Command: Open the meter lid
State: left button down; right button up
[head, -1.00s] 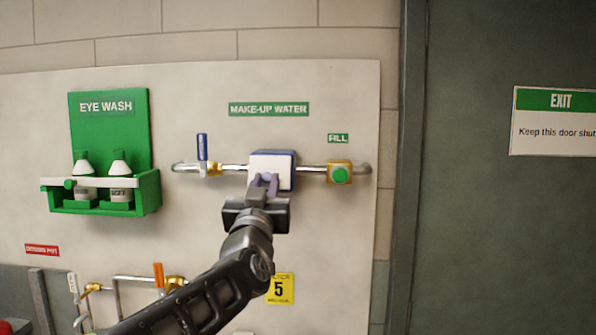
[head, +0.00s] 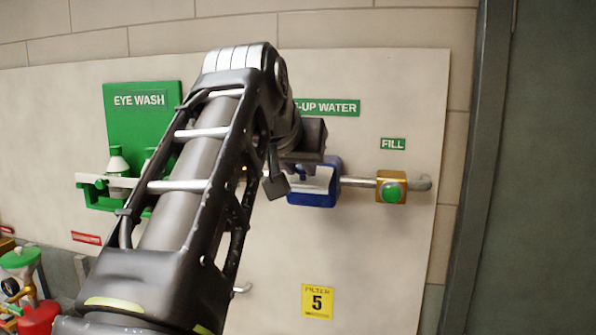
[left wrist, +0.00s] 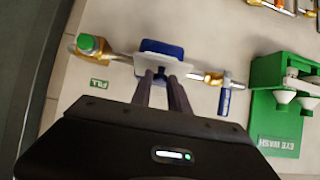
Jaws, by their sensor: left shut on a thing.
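The meter is a blue box (head: 326,192) on the wall pipe in the head view, partly hidden by my left arm. Its white lid (head: 318,181) is tilted out from the box, with blue showing below it; the exact angle is unclear. In the left wrist view, the lid (left wrist: 172,63) is a pale panel in front of the blue box (left wrist: 160,46). My left gripper (head: 299,172) is at the lid; its fingertips (left wrist: 161,77) are shut on a small blue part of the lid. My right gripper is in neither view.
A brass fitting with a green button (head: 391,187) is on the pipe right of the meter. A blue-handled valve (left wrist: 224,98) is on its other side. A green eye wash station (head: 140,110) is at left, partly behind my arm. A door is at right.

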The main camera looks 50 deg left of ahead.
pick_arm(q)
jog(key=shift+w+a+r+g+h, duration=0.15)
jog(key=shift+w+r+g+h, duration=0.05)
jog(key=shift+r+g+h, duration=0.35)
jog(key=c, duration=1.3)
grip_release()
jog(key=shift+w+f, duration=0.1)
